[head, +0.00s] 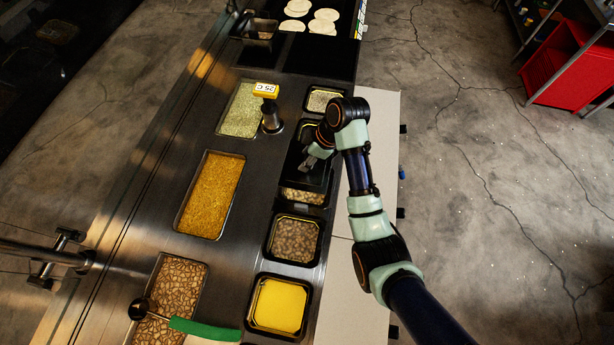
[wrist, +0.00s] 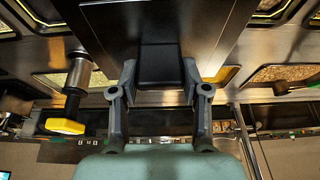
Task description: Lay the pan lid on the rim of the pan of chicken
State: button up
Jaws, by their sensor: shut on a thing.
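The pan lid (head: 312,179) is a dark, flat, square plate. It hangs under my gripper (head: 313,158) in the right-hand row of pans. In the wrist view my gripper (wrist: 160,72) is shut on the lid's black block handle (wrist: 160,62), one finger on each side, with the lid (wrist: 105,25) spreading beyond. In the head view the lid hides most of a pan with brown pieces (head: 303,196), whose near end shows. Another pan of brown pieces (head: 293,240) is uncovered just nearer. I cannot tell for sure which holds the chicken, or whether the lid touches a rim.
A yellow-filled pan (head: 278,305) is nearest in the row. A pale-filled pan (head: 322,99) lies beyond the lid. A metal cylinder with a yellow display (head: 266,91) stands left of my gripper. A green-handled utensil (head: 205,330) lies front left. Tortillas (head: 310,15) are far back.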

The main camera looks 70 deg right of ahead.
aim_at(318, 167)
notch_tip(318, 167, down, 12)
jog(key=b, duration=0.1)
jog(key=shift+f, duration=0.15)
jog(key=shift+w+d, duration=0.1)
jog(key=shift+f, duration=0.15)
jog(key=o, duration=1.2)
jog(key=shift+o, duration=0.2)
jog(key=p+v, duration=0.1)
jog(key=v, duration=1.1)
jog(key=shift+d, duration=0.1)
